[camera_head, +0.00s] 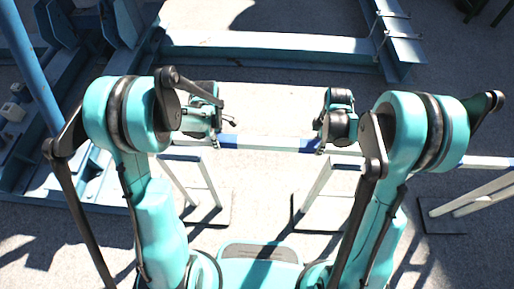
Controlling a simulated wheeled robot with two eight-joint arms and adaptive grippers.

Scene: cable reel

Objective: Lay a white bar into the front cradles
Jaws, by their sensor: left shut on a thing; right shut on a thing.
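A long white bar (268,143) with blue bands runs left to right in front of my arms. It passes behind my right arm and carries on to the right picture edge. My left gripper (220,137) is shut on the bar near its left blue band. My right gripper (321,144) is shut on it near the other blue band. My wrists and forearms hide parts of the bar. I cannot make out the front cradles clearly, nor tell whether the bar touches any support.
White-legged stands with flat floor plates are below the bar, at left (212,188) and right (316,186). Another stand (480,199) is at far right. A large blue frame (270,43) lies behind and to the left. Pale floor is open between the bar and the rear beam.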

